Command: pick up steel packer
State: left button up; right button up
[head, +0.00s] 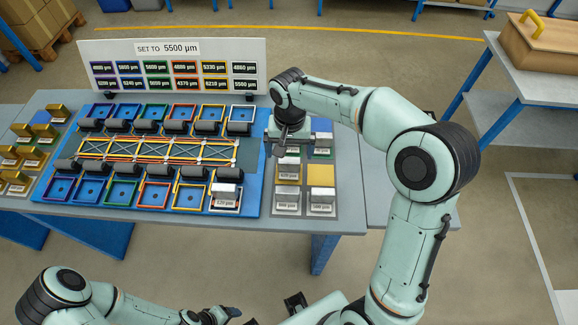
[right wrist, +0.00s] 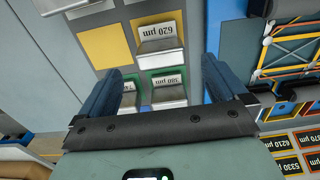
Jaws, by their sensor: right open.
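Several steel packers, silvery blocks with white labels, stand on the grey mat (head: 304,214) at the right of the table, including one at the front right (head: 321,195). Another sits in the white-edged tray (head: 226,192). My right gripper (head: 281,148) is over the back left of this mat, pointing down, and partly hides the packers beneath. In the right wrist view its jaws (right wrist: 170,84) are open. A packer marked 580 µm (right wrist: 168,96) shows between the fingers, and one marked 620 µm (right wrist: 160,42) lies beyond. I see no contact. My left gripper (head: 226,314) is low at the bottom edge; its jaw state is unclear.
The blue winder board (head: 250,150) with coloured trays, black rollers and an orange-wired frame fills the table's middle. Gold blocks (head: 40,131) lie at the left. A bare yellow pad (head: 318,174) is among the packers.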

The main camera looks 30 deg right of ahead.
aim_at(289, 161)
notch_tip(289, 161, down, 6)
jog(key=shift+s+a+r, duration=0.1)
jog(key=shift+a+r, duration=0.05)
jog(key=shift+r, duration=0.15)
jog(key=c, duration=1.2)
pick_arm(q)
jog(key=shift+f, duration=0.15)
pick_arm(e)
jog(key=shift+c, duration=0.2)
jog(key=shift+r, duration=0.1)
pick_arm(q)
jog(key=w+r+p, duration=0.1)
jog(key=r, duration=0.1)
jog(key=w+r+p, duration=0.1)
jog(key=shift+w+r+p, duration=0.3)
jog(key=shift+w+r, duration=0.1)
pick_arm(e)
notch_tip(289, 161, up, 20)
